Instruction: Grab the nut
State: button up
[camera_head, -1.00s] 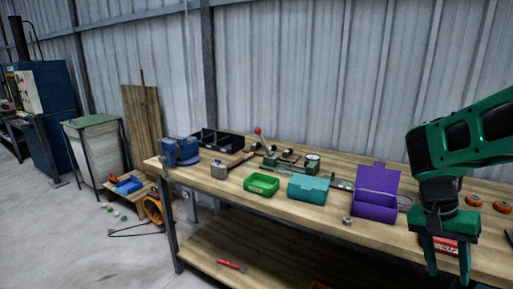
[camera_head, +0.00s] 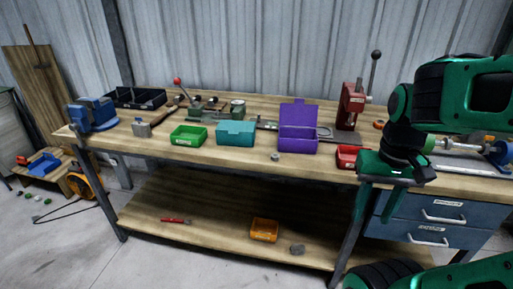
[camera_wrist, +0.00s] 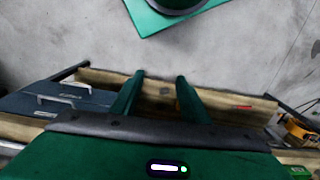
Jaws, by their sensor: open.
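A small grey nut (camera_head: 275,156) lies on the workbench top near its front edge, in front of the open purple box (camera_head: 298,140). My gripper (camera_head: 377,212) is open and empty, pointing down in front of the bench's front edge, to the right of the nut and apart from it. In the wrist view my gripper's two fingers (camera_wrist: 160,76) stand apart with nothing between them. I cannot make out the nut in the wrist view.
A green bin (camera_head: 189,136), a teal box (camera_head: 235,133) and a red bin (camera_head: 348,156) stand along the bench front. A red lever press (camera_head: 352,105) stands behind. The lower shelf holds an orange bin (camera_head: 264,230) and a grey lump (camera_head: 297,249). Blue drawers (camera_head: 440,212) hang at right.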

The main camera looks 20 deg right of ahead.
aim_at(275, 157)
jog(key=u, duration=0.05)
jog(key=k, duration=1.3)
jog(key=z, duration=0.45)
jog(key=i, duration=0.6)
jog(key=z, duration=0.7)
jog(key=i, duration=1.1)
jog(key=u, duration=0.7)
jog(key=i, duration=0.4)
jog(key=u, duration=0.4)
